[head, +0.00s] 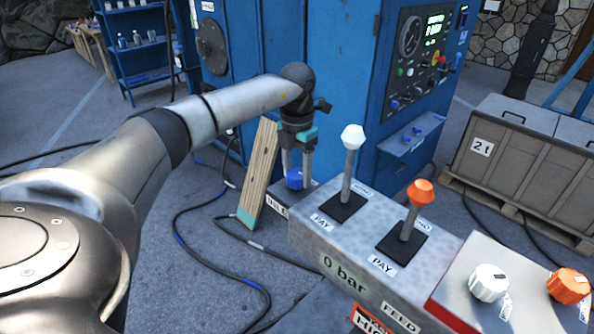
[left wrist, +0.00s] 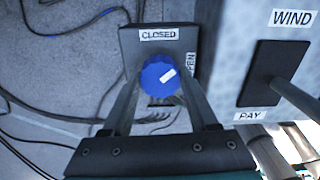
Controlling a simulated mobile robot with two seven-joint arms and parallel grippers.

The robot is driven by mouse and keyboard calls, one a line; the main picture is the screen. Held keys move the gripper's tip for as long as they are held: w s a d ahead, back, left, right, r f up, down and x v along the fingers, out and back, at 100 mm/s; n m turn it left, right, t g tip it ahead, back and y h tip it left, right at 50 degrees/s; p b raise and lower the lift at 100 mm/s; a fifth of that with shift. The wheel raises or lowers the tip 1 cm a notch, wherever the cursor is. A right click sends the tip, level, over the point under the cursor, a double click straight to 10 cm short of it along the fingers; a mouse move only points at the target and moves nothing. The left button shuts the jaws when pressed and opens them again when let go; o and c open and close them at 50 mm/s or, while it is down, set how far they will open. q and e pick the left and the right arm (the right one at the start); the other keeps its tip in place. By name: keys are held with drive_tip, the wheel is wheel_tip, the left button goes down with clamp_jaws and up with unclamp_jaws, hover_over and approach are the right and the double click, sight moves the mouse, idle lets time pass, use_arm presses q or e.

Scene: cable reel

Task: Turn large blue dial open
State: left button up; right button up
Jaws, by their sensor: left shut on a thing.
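The large blue dial (head: 295,179) sits on a dark plate at the left end of the grey control console. In the left wrist view the dial (left wrist: 158,80) has a white mark that points right and slightly up, towards the sideways label OPEN (left wrist: 190,66). The label CLOSED (left wrist: 158,34) is above the dial. My left gripper (head: 297,168) comes down from above and is shut on the dial, with one finger on each side. My right gripper is in neither view.
A white-topped lever (head: 352,138) and an orange-topped lever (head: 420,193) stand on the console (head: 318,226), right of the dial. A wooden plank (head: 259,172) leans just left of my gripper. Cables lie on the floor. A blue cabinet (head: 340,75) stands behind.

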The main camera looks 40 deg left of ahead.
sight(297, 173)
use_arm(q)
drive_tip(key=m, duration=0.4)
drive_tip(key=shift+r+m, duration=0.1)
drive_tip(key=shift+m, duration=1.8)
drive_tip(key=shift+w, duration=0.1)
drive_tip(key=o, duration=1.4)
wheel_tip(297, 173, up, 15)
drive_tip(key=shift+r+b, duration=0.1)
drive_tip(key=shift+b, duration=0.8)
